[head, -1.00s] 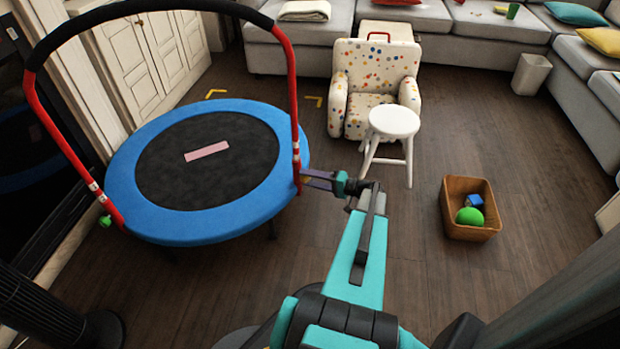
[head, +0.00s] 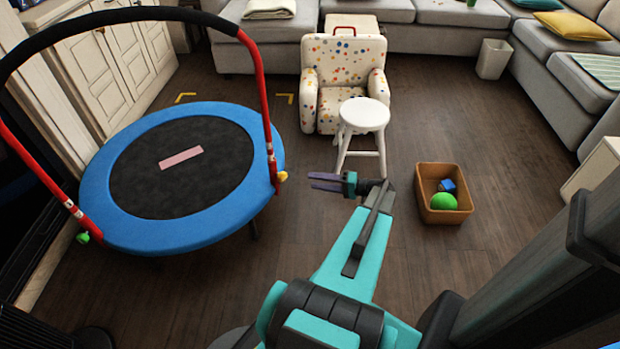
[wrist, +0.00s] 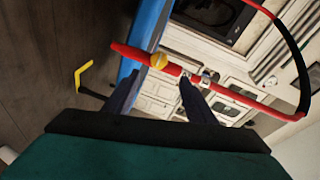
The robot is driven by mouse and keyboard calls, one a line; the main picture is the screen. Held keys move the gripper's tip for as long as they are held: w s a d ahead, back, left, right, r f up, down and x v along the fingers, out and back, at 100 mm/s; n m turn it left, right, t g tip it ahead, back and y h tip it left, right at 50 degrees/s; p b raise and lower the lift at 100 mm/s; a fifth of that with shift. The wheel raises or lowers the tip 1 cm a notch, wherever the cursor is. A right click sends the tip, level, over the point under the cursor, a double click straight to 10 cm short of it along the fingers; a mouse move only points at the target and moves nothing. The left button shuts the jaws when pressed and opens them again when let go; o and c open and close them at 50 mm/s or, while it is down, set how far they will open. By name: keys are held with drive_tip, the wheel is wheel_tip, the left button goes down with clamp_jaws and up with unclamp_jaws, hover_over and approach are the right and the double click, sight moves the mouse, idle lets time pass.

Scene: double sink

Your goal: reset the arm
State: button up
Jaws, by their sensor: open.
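My gripper (head: 326,182) is open and empty at the end of my teal arm in the head view. Its two dark fingers point left, toward the blue trampoline (head: 97,212). A gap of floor shows between the fingertips and the trampoline's rim in the head view. In the wrist view the fingers (wrist: 157,92) are spread apart. The trampoline's red handle post (wrist: 147,56) with a yellow knob (wrist: 158,60) shows beyond them. I cannot tell the exact distance to the post.
A white stool (head: 364,113) stands in front of a dotted armchair (head: 343,62). A brown bin (head: 443,214) with a green ball (head: 444,201) and a blue block (head: 446,185) is on the floor to the right. A grey sofa (head: 455,38) lines the back.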

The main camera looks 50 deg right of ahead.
drive_tip(key=shift+s+d, duration=0.15)
drive_tip(key=shift+s, duration=0.3)
drive_tip(key=shift+r, duration=0.1)
